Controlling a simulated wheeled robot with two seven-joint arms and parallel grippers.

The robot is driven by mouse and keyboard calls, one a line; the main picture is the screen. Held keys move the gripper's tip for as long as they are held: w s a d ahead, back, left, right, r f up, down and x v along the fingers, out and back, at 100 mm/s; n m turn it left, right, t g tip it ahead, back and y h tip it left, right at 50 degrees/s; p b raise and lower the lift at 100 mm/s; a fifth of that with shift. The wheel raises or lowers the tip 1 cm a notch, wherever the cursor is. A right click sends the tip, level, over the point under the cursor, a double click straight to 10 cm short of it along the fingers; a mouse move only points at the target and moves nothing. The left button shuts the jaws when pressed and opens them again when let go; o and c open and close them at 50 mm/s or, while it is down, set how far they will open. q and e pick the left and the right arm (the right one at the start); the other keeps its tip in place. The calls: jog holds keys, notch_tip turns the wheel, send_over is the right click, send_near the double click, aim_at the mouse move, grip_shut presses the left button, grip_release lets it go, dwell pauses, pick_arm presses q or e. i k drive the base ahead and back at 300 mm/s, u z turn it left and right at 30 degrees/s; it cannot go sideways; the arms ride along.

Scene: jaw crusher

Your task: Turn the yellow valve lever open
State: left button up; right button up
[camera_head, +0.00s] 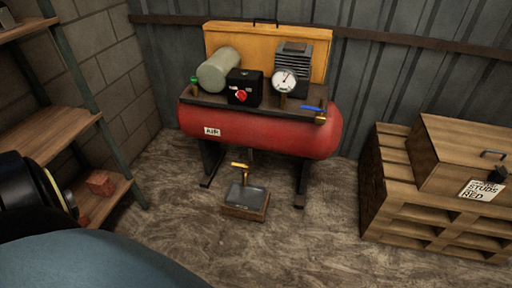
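A small yellow lever (241,166) shows below the red air tank (262,132), near the tank's bottom middle. It sits just above a shallow grey pan (246,196) on a wooden block on the floor. The lever is small here, and its exact angle is hard to tell. A blue lever (311,108) with a brass body (320,120) is at the tank's upper right. A round gauge (284,81) and a black box with a red knob (241,95) sit on top. No gripper fingers show; a dark arm part of mine is at the left edge.
A wooden shelf (50,140) stands at left with a reddish block (100,183) on it. A wooden crate (385,190) with a lidded box (460,155) and a paper label (481,191) stands at right. The floor in front of the tank is mostly clear.

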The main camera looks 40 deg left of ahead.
aim_at(246, 166)
jog(key=k, duration=0.35)
jog(key=u, duration=0.85)
